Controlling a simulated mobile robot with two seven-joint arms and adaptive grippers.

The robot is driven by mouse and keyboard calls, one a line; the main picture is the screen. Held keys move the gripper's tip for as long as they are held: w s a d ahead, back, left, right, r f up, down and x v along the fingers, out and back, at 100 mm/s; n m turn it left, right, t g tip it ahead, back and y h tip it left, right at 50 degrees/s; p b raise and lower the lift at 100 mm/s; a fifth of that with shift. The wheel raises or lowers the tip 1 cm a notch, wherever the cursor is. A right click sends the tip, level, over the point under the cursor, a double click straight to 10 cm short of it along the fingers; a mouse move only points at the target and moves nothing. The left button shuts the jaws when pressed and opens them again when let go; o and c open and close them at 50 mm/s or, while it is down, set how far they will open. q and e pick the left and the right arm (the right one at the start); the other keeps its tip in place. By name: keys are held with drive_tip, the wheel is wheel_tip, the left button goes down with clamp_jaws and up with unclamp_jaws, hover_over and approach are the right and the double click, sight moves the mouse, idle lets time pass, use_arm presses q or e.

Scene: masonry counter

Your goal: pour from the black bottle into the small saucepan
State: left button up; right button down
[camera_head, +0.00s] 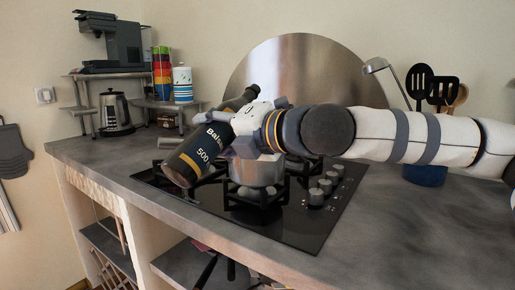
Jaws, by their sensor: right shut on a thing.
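The black bottle (198,155) has a label with pale print and a gold band. My right gripper (232,118) is shut on it above the stove. The bottle is strongly tilted, its broad base low at the left and its narrow neck up at the right, partly behind the gripper. The small saucepan (257,173) is a grey metal pan on the front burner grate, just right of and below the bottle. The gripper and arm hide its upper part and its inside. I see no liquid flowing. My left gripper does not show.
The black cooktop (305,222) has burner grates and several knobs (317,196) at the right. A round metal disc (290,75) stands behind it. A kettle (115,112) stands back left; a blue utensil holder (425,176) stands right. The front right counter is clear.

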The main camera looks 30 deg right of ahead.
drive_tip(key=shift+w+a+r, duration=0.15)
drive_tip(key=shift+a+r, duration=0.05)
drive_tip(key=shift+r, duration=0.1)
drive_tip(key=shift+s+f, duration=0.2)
drive_tip(key=shift+s, duration=0.05)
drive_tip(key=shift+w+r, duration=0.15)
drive_tip(key=shift+w, duration=0.05)
drive_tip(key=shift+s+a+f, duration=0.1)
drive_tip(key=shift+s+f, duration=0.05)
drive_tip(key=shift+f, duration=0.05)
drive_tip(key=shift+r, duration=0.1)
drive_tip(key=shift+m, duration=0.3)
